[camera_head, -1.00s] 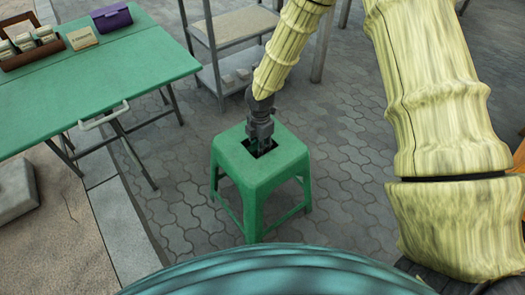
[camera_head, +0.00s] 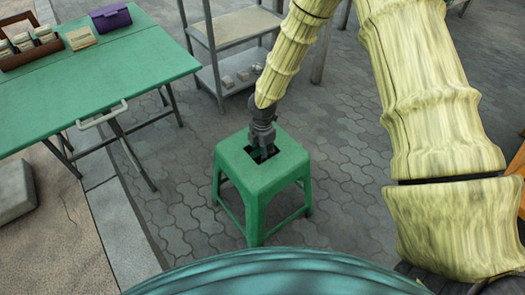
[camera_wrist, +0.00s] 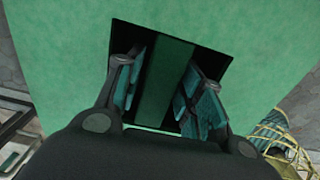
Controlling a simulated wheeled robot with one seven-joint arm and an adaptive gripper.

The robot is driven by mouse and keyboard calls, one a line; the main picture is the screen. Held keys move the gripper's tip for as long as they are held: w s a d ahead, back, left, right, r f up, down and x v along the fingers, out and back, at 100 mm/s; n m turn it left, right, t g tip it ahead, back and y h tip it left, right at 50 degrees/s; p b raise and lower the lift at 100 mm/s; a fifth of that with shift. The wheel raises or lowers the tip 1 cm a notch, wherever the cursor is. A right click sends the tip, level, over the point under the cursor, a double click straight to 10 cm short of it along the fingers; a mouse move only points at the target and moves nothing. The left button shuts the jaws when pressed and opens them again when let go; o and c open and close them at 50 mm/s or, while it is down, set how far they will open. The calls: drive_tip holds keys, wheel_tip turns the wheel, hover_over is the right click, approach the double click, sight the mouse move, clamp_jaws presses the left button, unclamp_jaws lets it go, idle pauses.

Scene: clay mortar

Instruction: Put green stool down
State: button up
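The green stool (camera_head: 262,180) stands upright on the paving in the middle of the head view, and its feet appear to rest on the ground. Its square seat has a dark square hole. My gripper (camera_head: 262,154) points down into this hole. In the wrist view, the stool's seat (camera_wrist: 235,35) fills most of the picture, and a green bar (camera_wrist: 167,80) crosses the hole. My gripper (camera_wrist: 168,90) has one finger on each side of the bar. The fingers look spread, with dark gaps between them and the bar. The fingertips are partly hidden inside the hole.
A green folding table (camera_head: 110,75) stands at the left with a wooden box (camera_head: 30,45) and a purple case (camera_head: 111,17) on it. A grey metal shelf (camera_head: 235,25) stands behind the stool. Paving around the stool is clear. A stone kerb (camera_head: 122,235) runs along the left.

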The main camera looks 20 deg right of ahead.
drive_tip(key=shift+o, duration=0.2)
wheel_tip(320, 180, up, 12)
drive_tip(key=p, duration=0.2)
drive_tip(key=shift+r+p, duration=0.15)
drive_tip(key=shift+p, duration=0.25)
idle(0.5)
